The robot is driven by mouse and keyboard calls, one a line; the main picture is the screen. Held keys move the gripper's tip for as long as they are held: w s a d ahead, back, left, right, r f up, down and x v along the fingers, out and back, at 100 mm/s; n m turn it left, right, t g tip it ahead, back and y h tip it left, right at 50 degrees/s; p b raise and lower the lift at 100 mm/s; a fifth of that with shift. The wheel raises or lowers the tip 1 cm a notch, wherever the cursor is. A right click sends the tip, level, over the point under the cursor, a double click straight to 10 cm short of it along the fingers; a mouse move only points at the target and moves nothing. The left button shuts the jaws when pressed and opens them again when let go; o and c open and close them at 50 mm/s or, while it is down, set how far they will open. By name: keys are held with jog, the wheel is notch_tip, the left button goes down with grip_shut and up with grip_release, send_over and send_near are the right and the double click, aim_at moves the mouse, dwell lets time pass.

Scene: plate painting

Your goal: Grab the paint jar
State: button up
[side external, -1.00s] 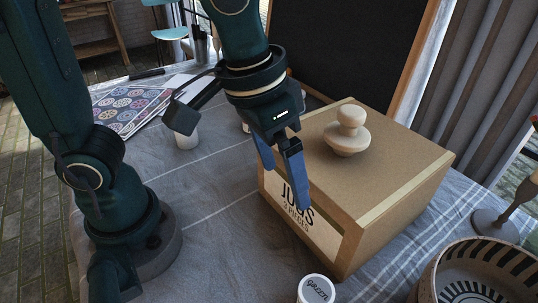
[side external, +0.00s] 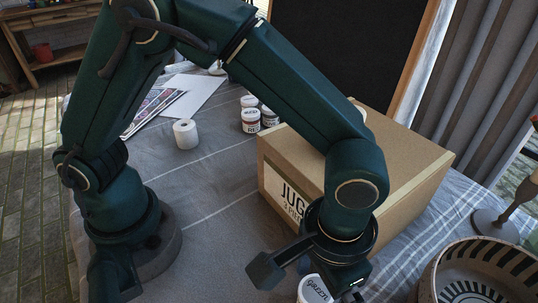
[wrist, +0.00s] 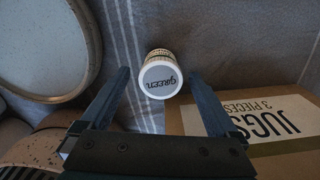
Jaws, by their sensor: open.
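In the side view the jar (side external: 312,290) shows at the bottom edge, partly hidden by my arm. My gripper (wrist: 158,86) is open, with one blue finger on each side of the jar in the wrist view. I cannot tell whether the fingertips are level with the jar or above it. In the side view my gripper (side external: 352,287) is low beside the jar, its fingers largely cut off.
A cardboard box marked "JUGS" (side external: 420,185) stands close to the jar, on the right in the wrist view. A striped bowl (side external: 450,275) is at the right. Several jars, including a red-labelled one (side external: 250,127), and a white cylinder (side external: 186,139) stand farther back.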

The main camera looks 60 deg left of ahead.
jog(key=shift+f, duration=0.35)
grip_shut()
jog(key=shift+r, duration=0.15)
